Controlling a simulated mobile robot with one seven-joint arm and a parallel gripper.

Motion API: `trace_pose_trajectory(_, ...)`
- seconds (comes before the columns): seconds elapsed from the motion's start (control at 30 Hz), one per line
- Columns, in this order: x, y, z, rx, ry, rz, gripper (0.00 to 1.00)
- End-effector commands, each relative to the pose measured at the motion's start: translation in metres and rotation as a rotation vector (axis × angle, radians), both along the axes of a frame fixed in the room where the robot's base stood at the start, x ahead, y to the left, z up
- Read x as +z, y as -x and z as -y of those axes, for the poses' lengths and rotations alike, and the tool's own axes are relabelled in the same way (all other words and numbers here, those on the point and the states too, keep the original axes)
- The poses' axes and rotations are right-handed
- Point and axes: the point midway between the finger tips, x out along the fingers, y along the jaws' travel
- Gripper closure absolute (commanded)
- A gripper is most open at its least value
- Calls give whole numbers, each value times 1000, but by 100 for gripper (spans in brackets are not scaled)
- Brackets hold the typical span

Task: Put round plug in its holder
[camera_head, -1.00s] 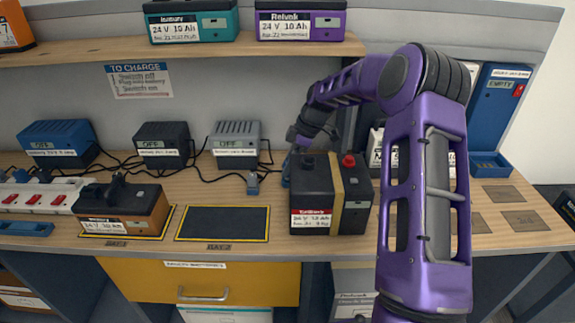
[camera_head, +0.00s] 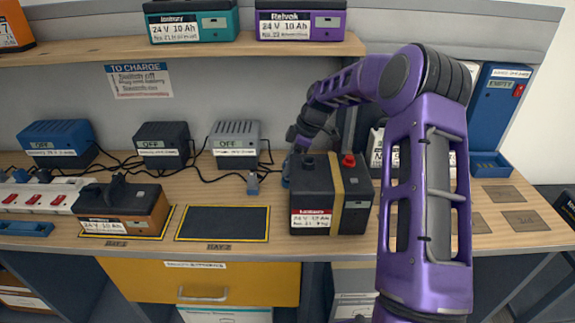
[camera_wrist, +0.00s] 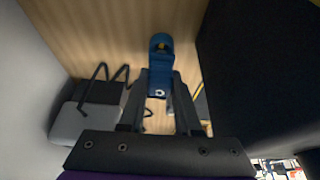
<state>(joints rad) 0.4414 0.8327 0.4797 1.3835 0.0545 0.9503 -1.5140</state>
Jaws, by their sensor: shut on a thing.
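In the wrist view my gripper (camera_wrist: 163,82) is shut on a blue piece with a rounded, hollow-looking end and a yellow spot, seemingly the round plug (camera_wrist: 158,66). It is over or at the wooden bench; contact is unclear. In the head view my gripper is largely hidden behind the large black battery (camera_head: 311,188). A bit of blue (camera_head: 286,172) shows at the battery's left edge; I cannot tell whether it is plug or holder. A small grey-blue connector (camera_head: 253,184) stands on the bench to the left. I cannot make out the holder with certainty.
The battery stands close beside my gripper. A grey charger (camera_head: 235,145) and black charger (camera_head: 162,145) with loose cables stand to the left. An empty dark bay pad (camera_head: 222,222) lies in front; a brown-black battery (camera_head: 122,208) occupies the other bay. A shelf (camera_head: 185,48) hangs above.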

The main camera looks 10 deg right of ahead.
Motion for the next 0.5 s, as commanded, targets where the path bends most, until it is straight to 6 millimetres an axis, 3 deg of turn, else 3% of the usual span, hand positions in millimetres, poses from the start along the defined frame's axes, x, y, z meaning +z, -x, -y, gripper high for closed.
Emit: trace_pose_trajectory(0.5, -11, 0, 0, 0, 0, 0, 100)
